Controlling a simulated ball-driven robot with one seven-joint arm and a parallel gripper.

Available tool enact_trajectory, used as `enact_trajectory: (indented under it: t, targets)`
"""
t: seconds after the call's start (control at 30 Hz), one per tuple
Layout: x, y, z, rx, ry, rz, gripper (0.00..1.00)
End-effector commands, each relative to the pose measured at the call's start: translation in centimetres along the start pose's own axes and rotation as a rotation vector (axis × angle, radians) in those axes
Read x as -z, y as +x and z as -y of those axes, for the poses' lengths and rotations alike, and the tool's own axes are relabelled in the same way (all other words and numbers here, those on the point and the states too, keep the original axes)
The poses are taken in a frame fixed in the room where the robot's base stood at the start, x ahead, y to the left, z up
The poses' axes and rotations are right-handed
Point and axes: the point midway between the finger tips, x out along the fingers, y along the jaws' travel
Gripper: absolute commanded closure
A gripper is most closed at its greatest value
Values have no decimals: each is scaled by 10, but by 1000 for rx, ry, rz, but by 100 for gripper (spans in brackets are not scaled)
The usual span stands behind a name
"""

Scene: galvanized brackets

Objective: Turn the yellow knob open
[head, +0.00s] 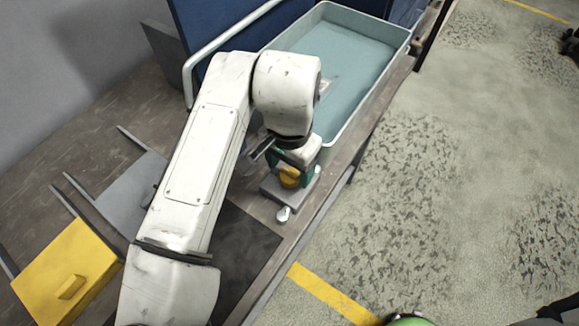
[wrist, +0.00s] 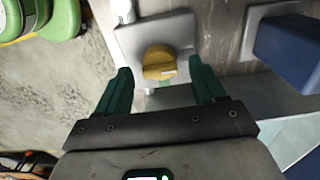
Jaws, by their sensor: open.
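The yellow knob (head: 290,178) sits on a grey plate (head: 272,190) near the front edge of the workbench, under my gripper (head: 296,174). In the wrist view the knob (wrist: 159,63) is round with a raised grip bar, mounted on the grey plate (wrist: 128,38). My gripper (wrist: 160,86) has two green fingers, spread apart, one on each side of the knob. Gaps show between the knob and both fingers, and nothing is held. In the head view my arm and the fingers hide part of the knob and plate.
A pale blue tray (head: 408,38) stands on the bench behind my gripper. A small white fitting (head: 283,213) is at the plate's near side. A yellow lidded box (head: 68,275) and a grey panel (head: 135,190) lie at the left. Open floor is at the right.

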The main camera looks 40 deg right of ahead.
Motion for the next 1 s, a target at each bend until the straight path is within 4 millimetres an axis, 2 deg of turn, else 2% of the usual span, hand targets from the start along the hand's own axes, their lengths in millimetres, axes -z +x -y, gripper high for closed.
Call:
enact_trajectory:
  t: [0.2, 0.47, 1.0]
  targets:
    - [0, 15, 0, 1, -1, 0, 31]
    - [0, 16, 0, 1, 0, 0, 31]
    - [0, 15, 0, 1, 0, 0, 81]
